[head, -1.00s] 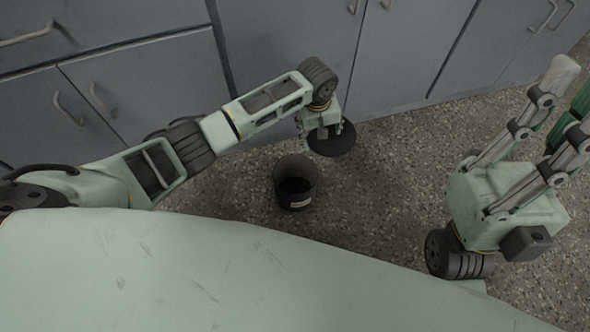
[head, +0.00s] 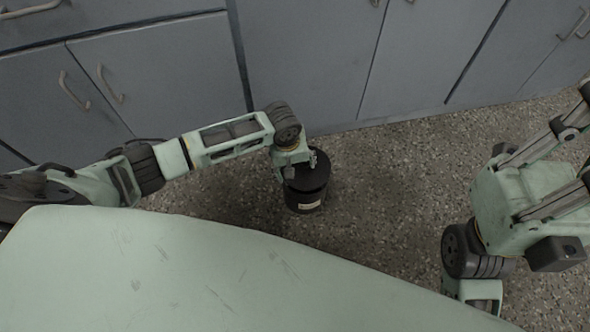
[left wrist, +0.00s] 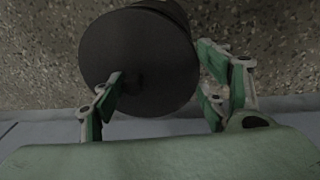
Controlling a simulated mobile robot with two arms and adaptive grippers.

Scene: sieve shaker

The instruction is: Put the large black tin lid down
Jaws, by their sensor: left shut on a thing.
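The large black tin lid (head: 312,176) is a dark round disc over the top of a black tin (head: 304,203) with a pale label, which stands on the floor. I cannot tell whether the lid touches the rim. My left gripper (head: 297,170) is shut on the lid. In the left wrist view, the lid (left wrist: 140,55) fills the upper middle, with one finger of my left gripper (left wrist: 160,88) across its face and the other by its right edge. The tin (left wrist: 165,8) is mostly hidden behind it.
Grey cabinets (head: 305,60) with handles line the back, close behind my left gripper. The speckled floor (head: 400,190) is clear between the tin and my right arm.

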